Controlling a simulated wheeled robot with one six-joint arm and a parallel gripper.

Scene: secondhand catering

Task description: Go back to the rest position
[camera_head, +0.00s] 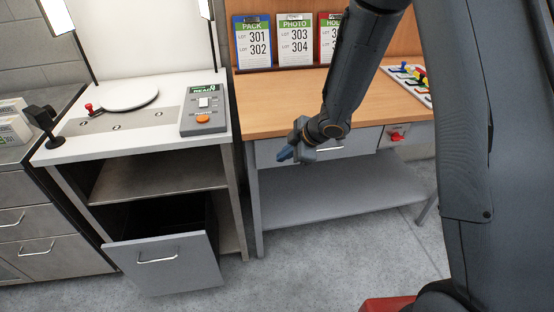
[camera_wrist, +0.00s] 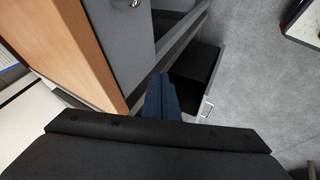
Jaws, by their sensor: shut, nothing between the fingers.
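My gripper (camera_head: 284,154) is in front of the wooden-topped table, near the height of its drawer fronts. Its blue fingers point left and are closed with nothing between them. In the wrist view the blue fingers (camera_wrist: 162,98) lie together in the middle of the picture. My dark arm comes down from the upper right in the head view.
A wooden-topped table (camera_head: 270,105) holds clipboards (camera_head: 295,40) at its back and a board with coloured pieces (camera_head: 410,78). To the left, a white-topped stand holds a turntable (camera_head: 128,95) and a control box (camera_head: 203,112). Its lower drawer (camera_head: 165,262) is pulled out.

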